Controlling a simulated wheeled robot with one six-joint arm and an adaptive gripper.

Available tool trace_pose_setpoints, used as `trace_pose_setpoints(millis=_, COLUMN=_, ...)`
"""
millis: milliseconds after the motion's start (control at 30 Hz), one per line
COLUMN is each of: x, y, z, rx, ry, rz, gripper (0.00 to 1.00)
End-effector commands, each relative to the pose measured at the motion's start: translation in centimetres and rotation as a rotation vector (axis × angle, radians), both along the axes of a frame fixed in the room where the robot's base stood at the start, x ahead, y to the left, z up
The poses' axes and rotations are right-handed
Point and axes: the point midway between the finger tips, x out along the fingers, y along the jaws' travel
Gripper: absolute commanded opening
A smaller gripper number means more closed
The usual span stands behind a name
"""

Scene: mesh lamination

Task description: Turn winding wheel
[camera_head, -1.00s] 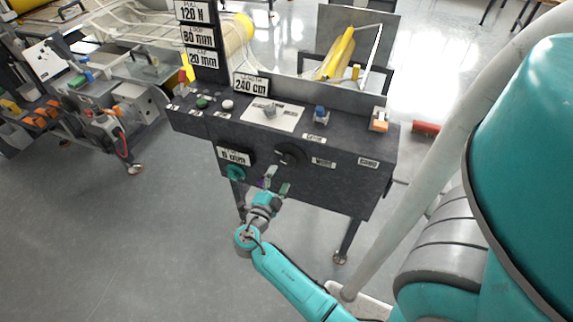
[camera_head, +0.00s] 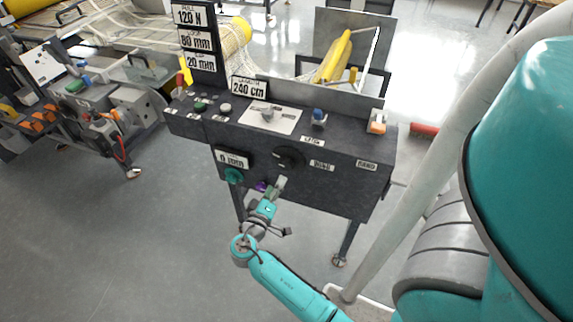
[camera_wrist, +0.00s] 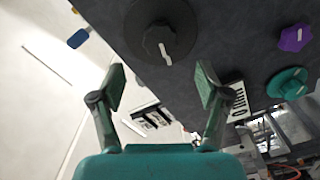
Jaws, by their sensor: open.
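A round black wheel (camera_head: 289,158) is on the front of the dark control console, right of the white "mm" plate. In the wrist view the black wheel (camera_wrist: 160,38), with a ribbed hub and a pale mark, lies ahead of and between my open fingers. My gripper (camera_head: 279,184) is just below the wheel in the head view, empty, and seems apart from it. In the wrist view my gripper (camera_wrist: 160,82) shows both fingers spread, with nothing between them.
A teal knob (camera_head: 233,175) and a purple knob (camera_head: 261,186) sit on the same front, left of my gripper. On the console top are a blue knob (camera_head: 319,117) and an orange switch (camera_head: 377,122). The floor before the console is clear.

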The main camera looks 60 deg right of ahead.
Motion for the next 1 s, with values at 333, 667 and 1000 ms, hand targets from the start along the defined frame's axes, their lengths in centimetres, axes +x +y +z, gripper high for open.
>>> trace_pose_setpoints(millis=333, x=-0.1, y=0.6, z=0.0, rx=-0.059, ry=0.721, rz=0.003, gripper=0.76)
trace_pose_setpoints(millis=667, x=-0.2, y=0.9, z=0.0, rx=-0.094, ry=1.173, rz=0.002, gripper=0.76)
trace_pose_setpoints(millis=1000, x=0.0, y=-1.3, z=0.0, rx=-0.096, ry=1.216, rz=-0.001, gripper=0.76)
